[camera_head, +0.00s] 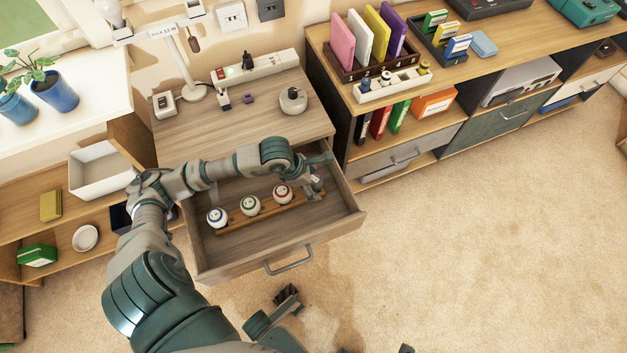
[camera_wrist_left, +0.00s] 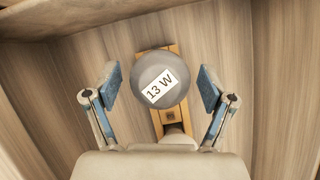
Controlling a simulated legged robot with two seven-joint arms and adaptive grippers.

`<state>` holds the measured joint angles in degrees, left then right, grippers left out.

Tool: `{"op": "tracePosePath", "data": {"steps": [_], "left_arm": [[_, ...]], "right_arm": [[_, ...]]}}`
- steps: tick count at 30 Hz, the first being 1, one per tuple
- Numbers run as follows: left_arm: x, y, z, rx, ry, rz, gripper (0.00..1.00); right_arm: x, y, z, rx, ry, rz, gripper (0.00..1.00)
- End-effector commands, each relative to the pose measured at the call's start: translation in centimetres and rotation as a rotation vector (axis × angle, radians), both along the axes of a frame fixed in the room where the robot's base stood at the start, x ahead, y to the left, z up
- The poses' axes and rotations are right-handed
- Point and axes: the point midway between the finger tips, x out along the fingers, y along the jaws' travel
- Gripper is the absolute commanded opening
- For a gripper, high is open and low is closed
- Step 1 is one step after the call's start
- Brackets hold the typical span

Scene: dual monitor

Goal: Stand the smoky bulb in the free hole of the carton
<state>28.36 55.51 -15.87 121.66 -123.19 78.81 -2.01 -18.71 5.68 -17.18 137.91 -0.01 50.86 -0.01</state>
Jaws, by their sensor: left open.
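The smoky bulb (camera_wrist_left: 158,72) is a grey ball with a white "13 W" label in the left wrist view. It is at the right end of a narrow wooden strip, apparently the carton (camera_wrist_left: 171,132), inside the open drawer. In the head view the bulb (camera_head: 318,186) is partly hidden by my left gripper (camera_head: 314,177). My left gripper is open, with one finger on each side of the bulb and a gap at both. The carton (camera_head: 234,226) also holds three white bulbs with blue, green and red rings. Whether the smoky bulb sits in a hole is hidden.
A desk lamp (camera_head: 187,62) and a power strip (camera_head: 257,67) stand on the desk above. A shelf unit (camera_head: 407,131) is at the right. The drawer floor in front of the strip is clear.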

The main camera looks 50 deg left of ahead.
Motion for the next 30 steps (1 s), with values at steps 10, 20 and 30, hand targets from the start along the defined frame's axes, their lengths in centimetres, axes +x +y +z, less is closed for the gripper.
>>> {"op": "tracePosePath", "data": {"steps": [10, 20, 30], "left_arm": [[-0.8, 0.7, 2.2, 0.004, -0.002, 0.0, 0.82], [-3.3, 2.3, 8.6, 0.004, 0.0, 0.0, 0.82], [-4.1, 2.7, 10.8, -0.001, 0.002, 0.0, 0.82]], "right_arm": [[0.0, 0.0, 0.0, 0.0, 0.0, 0.0, 0.4], [0.0, 0.0, 0.0, 0.0, 0.0, 0.0, 0.4], [0.0, 0.0, 0.0, 0.0, 0.0, 0.0, 0.4]]}}
